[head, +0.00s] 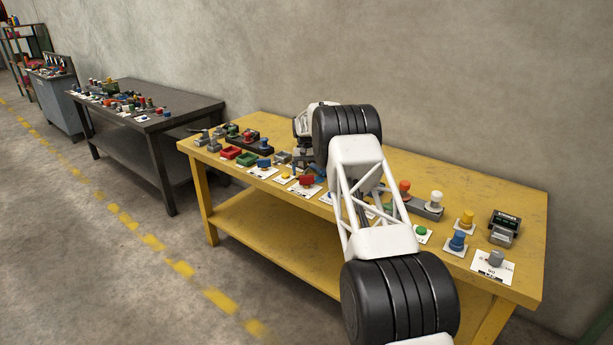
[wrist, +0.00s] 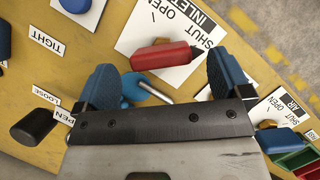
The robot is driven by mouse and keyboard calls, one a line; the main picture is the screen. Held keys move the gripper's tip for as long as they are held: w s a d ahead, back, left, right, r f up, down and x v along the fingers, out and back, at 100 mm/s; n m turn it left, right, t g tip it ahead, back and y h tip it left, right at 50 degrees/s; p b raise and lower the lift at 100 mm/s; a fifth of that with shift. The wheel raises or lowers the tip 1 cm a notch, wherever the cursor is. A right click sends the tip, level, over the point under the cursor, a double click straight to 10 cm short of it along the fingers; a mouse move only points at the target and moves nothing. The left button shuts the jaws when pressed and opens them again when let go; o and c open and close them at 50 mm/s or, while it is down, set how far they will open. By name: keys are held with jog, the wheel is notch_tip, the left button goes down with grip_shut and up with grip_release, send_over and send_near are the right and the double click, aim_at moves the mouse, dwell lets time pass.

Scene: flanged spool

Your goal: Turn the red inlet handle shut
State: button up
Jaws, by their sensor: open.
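The red inlet handle (wrist: 160,57) lies across a white plate (wrist: 136,35) marked SHUT, OPEN and INLET in the wrist view. It runs roughly left to right; I cannot tell surely which mark it points to. My gripper (wrist: 166,72) is open, with its blue fingers set wide apart. The handle shows between and just beyond the fingertips, with no visible grip on it.
A blue part with a metal rod (wrist: 153,90) shows between the fingers. A black knob (wrist: 33,127) is at left, a blue handle (wrist: 280,140) on the AIR plate at right. The yellow table (head: 500,190) carries several other knobs, with clear surface along its back.

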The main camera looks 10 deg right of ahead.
jog(key=v, duration=0.5)
jog(key=shift+r, duration=0.15)
jog(key=s+r+t, duration=0.2)
jog(key=s+r, duration=1.4)
jog(key=r, duration=0.3)
jog(key=s+d+r+t, duration=0.1)
jog(key=s+r, duration=0.4)
jog(key=s, duration=0.5)
jog(key=s+d+r+t, duration=0.1)
jog(key=s+r, duration=0.4)
jog(key=s, duration=0.5)
jog(key=s+t, duration=0.1)
jog(key=s, duration=2.4)
jog(key=s+f+t, duration=0.1)
jog(key=s+f, duration=0.3)
jog(key=s, duration=0.7)
jog(key=s+f+t, duration=0.1)
jog(key=s+f, duration=0.3)
jog(key=s, duration=0.6)
jog(key=shift+s+f, duration=0.3)
jog(key=shift+s, duration=0.1)
